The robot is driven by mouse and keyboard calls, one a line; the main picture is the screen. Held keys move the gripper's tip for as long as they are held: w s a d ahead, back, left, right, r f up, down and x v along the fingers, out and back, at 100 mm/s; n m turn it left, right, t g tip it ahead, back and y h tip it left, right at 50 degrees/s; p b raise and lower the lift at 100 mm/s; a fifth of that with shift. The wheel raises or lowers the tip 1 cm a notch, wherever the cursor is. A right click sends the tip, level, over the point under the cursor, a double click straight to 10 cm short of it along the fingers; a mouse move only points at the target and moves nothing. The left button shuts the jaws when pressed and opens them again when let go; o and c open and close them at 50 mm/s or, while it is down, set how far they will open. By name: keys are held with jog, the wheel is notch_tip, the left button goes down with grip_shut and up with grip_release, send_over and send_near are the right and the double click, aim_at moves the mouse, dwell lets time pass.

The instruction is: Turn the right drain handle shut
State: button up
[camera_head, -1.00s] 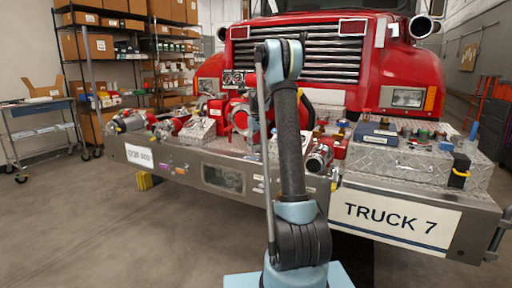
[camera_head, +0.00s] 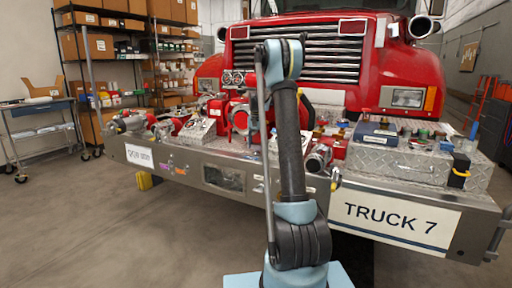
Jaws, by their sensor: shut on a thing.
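A small yellow handle (camera_head: 335,186), which may be the right drain handle, shows at the front edge of the truck's bumper (camera_head: 225,176), just right of my arm. Its exact angle is too small to read. A silver round fitting (camera_head: 319,158) sits on the deck just above it. My arm rises through the middle of the picture and bends at the top. My gripper is hidden behind the arm, so its contact with any handle cannot be seen.
Red pump parts and valves (camera_head: 238,115) stand on the bumper deck behind my arm. A diamond-plate box (camera_head: 390,160) with a blue case (camera_head: 376,133) and small fittings is at the right. A workbench (camera_head: 40,105) is at the far left. The floor at front left is clear.

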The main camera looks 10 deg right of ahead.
jog(key=shift+m, duration=0.6)
jog(key=o, duration=1.1)
jog(key=shift+c, duration=0.2)
notch_tip(320, 180, up, 12)
jog(key=shift+f, duration=0.1)
